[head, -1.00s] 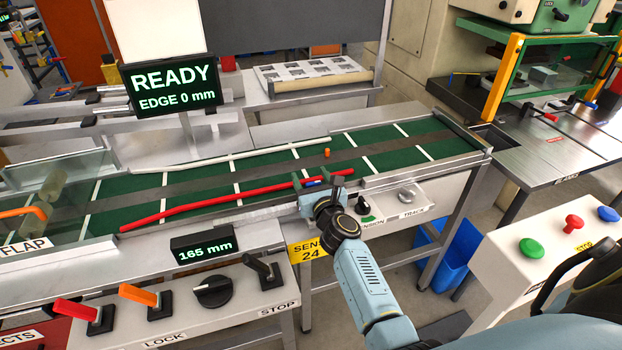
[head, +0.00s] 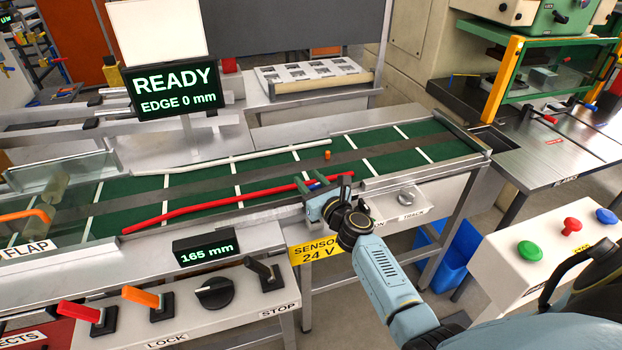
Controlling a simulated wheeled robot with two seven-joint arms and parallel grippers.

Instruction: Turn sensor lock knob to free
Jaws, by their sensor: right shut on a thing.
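My right gripper (head: 325,186) is at the near edge of the green conveyor, beside the right end of the red rail. It is shut on a small part there, which I take to be the sensor lock knob. A bit of blue shows between the fingers; the rest is hidden by the gripper and wrist, so its setting cannot be read. The yellow sensor label (head: 315,252), marked 24 V, is on the frame below. My left gripper is not in view.
A front panel has a red lever (head: 79,311), an orange lever (head: 141,297), a black rotary knob (head: 214,292) and a black lever (head: 264,272). A display (head: 204,249) reads 165 mm. The screen (head: 175,90) reads READY, EDGE 0 mm. A button box (head: 530,262) stands right.

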